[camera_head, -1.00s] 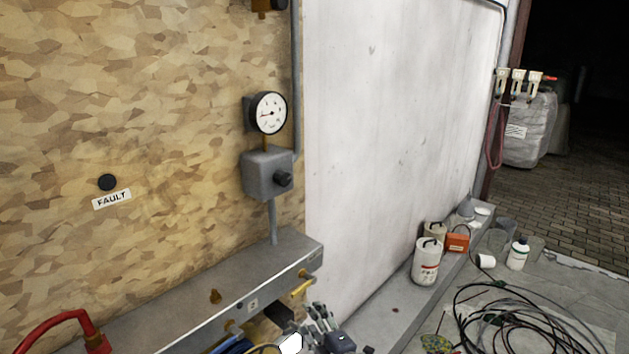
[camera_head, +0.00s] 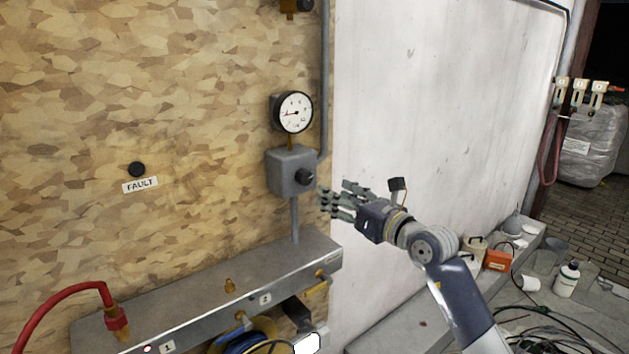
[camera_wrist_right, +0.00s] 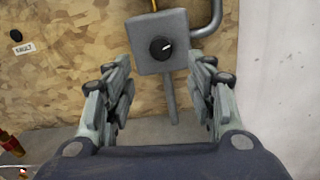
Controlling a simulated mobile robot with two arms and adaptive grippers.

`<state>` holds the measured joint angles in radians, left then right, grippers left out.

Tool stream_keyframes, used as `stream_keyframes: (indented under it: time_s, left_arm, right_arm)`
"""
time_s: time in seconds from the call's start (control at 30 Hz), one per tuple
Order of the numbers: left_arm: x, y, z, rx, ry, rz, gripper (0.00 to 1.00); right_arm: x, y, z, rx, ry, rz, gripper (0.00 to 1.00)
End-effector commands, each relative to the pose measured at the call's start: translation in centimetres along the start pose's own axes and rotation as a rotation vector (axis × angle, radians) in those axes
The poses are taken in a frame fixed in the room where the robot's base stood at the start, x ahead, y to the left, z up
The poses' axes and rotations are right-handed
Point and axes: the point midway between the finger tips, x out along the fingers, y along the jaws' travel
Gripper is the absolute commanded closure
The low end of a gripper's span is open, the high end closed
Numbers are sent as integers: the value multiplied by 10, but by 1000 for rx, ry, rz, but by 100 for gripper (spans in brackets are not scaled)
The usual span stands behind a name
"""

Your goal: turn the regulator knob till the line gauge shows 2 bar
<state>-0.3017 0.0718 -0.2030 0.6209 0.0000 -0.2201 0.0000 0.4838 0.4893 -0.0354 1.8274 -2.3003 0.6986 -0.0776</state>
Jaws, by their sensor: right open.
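In the right wrist view the knob (camera_wrist_right: 161,49) shows a white mark pointing to the upper right. My right gripper (camera_head: 328,201) is open and empty, just right of and slightly below the knob, apart from it. In the wrist view its fingers (camera_wrist_right: 160,90) are spread wide, below the knob. My left gripper is not in view.
A metal ledge (camera_head: 205,290) with fittings and a red hose (camera_head: 72,292) runs below the box. A grey pipe (camera_head: 324,80) passes right of the gauge. A black button (camera_head: 137,169) with a FAULT label is at left. The white wall (camera_head: 430,90) is clear.

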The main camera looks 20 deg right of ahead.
Motion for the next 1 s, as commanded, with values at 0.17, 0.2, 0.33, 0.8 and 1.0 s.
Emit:
stream_keyframes:
  time_s: [0.17,0.2,0.33,0.8,1.0]
  left_arm:
    - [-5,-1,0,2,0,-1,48]
    - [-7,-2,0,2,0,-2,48]
    - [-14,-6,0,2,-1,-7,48]
    - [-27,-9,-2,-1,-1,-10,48]
    - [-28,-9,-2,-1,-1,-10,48]
  right_arm:
    - [11,-1,3,-11,3,-6,49]
    - [16,-1,4,-10,3,-6,49]
    - [37,-1,4,-8,3,-6,49]
    - [99,-2,2,-9,2,-5,49]
    - [107,-1,1,-11,2,-5,49]
